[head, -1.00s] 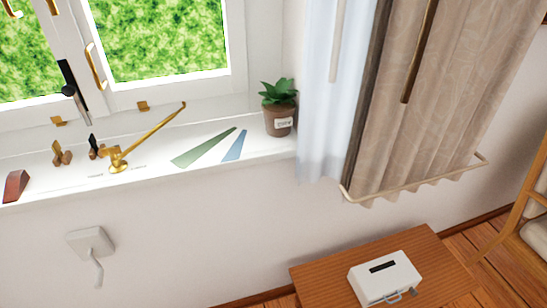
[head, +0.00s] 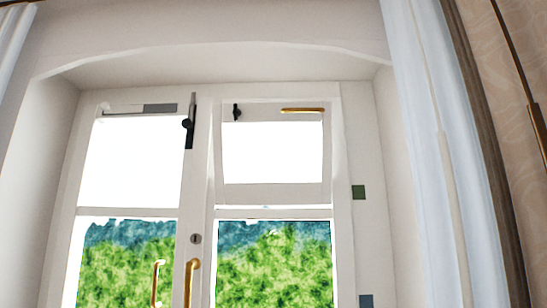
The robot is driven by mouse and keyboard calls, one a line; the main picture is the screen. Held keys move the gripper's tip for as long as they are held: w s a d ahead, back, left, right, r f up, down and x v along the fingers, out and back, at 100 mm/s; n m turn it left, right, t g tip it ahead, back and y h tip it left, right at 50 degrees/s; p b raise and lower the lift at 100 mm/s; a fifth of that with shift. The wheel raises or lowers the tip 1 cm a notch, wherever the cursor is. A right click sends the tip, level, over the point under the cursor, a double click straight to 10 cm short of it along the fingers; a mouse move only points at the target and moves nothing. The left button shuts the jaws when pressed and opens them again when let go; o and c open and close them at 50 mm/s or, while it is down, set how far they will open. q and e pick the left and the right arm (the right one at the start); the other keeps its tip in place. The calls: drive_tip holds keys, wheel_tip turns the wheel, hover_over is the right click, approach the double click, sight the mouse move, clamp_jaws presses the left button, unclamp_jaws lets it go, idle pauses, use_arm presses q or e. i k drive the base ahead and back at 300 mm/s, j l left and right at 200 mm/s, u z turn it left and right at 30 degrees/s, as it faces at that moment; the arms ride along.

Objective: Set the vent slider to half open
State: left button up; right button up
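A slim horizontal vent strip (head: 140,109) sits at the top of the left window sash in the head view. Its right part is a grey block, and its left part is a thin dark line on white. It looks like the vent slider, but it is small and I cannot read its exact setting. Neither of my grippers is in view.
A dark upright bolt (head: 189,122) is right of the strip. The small upper right sash (head: 273,190) carries a brass bar (head: 302,110) and a black catch (head: 237,112). Brass handles (head: 192,282) are lower down. Curtains (head: 425,150) hang at the right.

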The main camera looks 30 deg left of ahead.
sight(105, 105)
drive_tip(key=u, duration=2.05)
drive_tip(key=i+l+z, duration=0.1)
drive_tip(key=i+z, duration=0.25)
drive_tip(key=i, duration=0.3)
